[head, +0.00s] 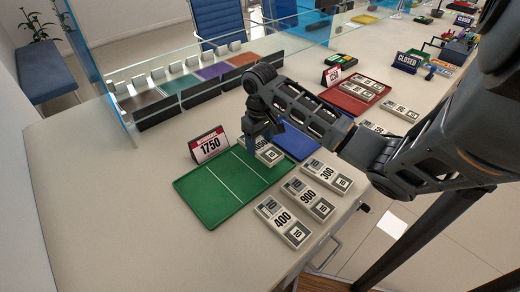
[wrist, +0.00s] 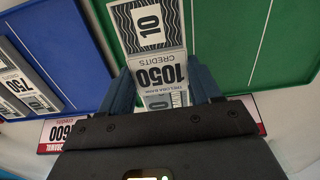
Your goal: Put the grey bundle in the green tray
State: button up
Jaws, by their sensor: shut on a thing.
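My gripper (head: 264,138) is shut on a grey bundle marked 1050 (head: 267,155), which also shows between the fingers in the wrist view (wrist: 158,60). The empty green tray (head: 215,200) lies flat on the counter, with white lines dividing it into strips. The bundle is near the tray's far right edge, around the gap between it and the blue tray; its height is hard to tell. In the wrist view the green tray (wrist: 285,45) is right of the bundle and the blue tray is left.
Bundles marked 400 (head: 283,223), 900 (head: 308,198) and 300 (head: 328,177) lie in front of the trays. A 1750 sign (head: 209,146) stands behind the green tray. The blue tray (head: 300,143) is partly hidden by my arm. A red tray (head: 345,99) with bundles is farther right.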

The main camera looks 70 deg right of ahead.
aim_at(260, 146)
jog(key=shift+f, duration=1.95)
jog(key=shift+f, duration=0.1)
jog(key=o, duration=1.2)
